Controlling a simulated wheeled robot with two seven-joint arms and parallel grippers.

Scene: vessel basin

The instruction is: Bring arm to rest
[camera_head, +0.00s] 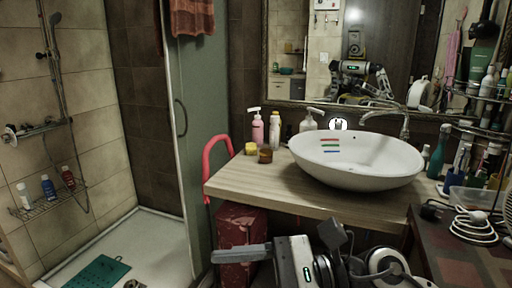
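My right arm comes in at the bottom right, low in front of the counter. Its gripper (240,255) points left, in front of a dark red box-like thing. I see nothing clearly held in it, and the finger gap does not show. My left gripper is out of view. The white oval basin (350,171) stands on the wooden counter (260,190). Three thin coloured strips, red, green and blue, lie on its inner wall (331,145). The mirror (352,60) shows my body with an arm folded across the front.
Pink (257,130) and white bottles, a yellow jar (251,148) and a brown jar (265,155) stand left of the basin. At right, a dark table (450,262) holds coiled white cable (474,226) and bottles. The shower floor at left holds a green mat (97,272).

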